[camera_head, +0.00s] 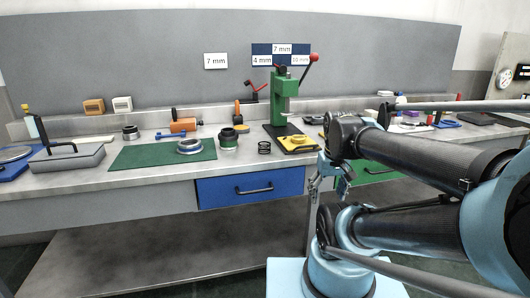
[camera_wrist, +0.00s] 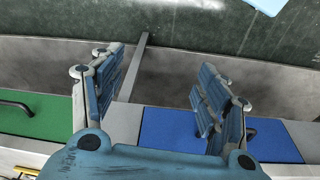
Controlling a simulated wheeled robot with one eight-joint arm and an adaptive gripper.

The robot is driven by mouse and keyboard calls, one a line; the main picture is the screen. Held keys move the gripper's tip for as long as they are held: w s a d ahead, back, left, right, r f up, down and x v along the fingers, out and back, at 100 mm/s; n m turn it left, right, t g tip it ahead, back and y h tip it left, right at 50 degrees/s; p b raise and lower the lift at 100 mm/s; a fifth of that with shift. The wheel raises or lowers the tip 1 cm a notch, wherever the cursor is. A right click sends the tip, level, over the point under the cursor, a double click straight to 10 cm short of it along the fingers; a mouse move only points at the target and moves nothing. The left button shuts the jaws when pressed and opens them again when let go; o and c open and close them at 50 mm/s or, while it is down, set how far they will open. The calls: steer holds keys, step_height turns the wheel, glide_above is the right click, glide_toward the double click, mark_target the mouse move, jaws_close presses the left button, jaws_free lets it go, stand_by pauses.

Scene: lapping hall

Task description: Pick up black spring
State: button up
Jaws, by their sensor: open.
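The black spring (camera_head: 264,148) stands on the grey workbench in the head view. The spring does not show in the wrist view.
A green mat (camera_head: 150,156) with a metal ring (camera_head: 189,146) lies left of the spring. A yellow part (camera_head: 298,142) sits at the press base. Below the bench top are a blue drawer (camera_head: 250,187) and a green drawer (camera_head: 372,172). A bit of bench around the spring is clear.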

steer(key=w+a+r+n, duration=0.3)
steer(key=w+r+n, duration=0.2)
steer(key=w+r, duration=0.4)
step_height(320, 180, up, 12)
steer(key=n+g, duration=0.2)
steer(key=n, duration=1)
glide_above(265, 143)
steer(key=f, duration=1.1)
steer(key=shift+s+d+f, duration=0.1)
steer(key=shift+d+f, duration=0.1)
steer(key=shift+f, duration=0.05)
steer(key=shift+s+a+f, duration=0.1)
steer(key=shift+s+f, duration=0.05)
steer(key=shift+f, duration=2.5)
steer(key=c, duration=1)
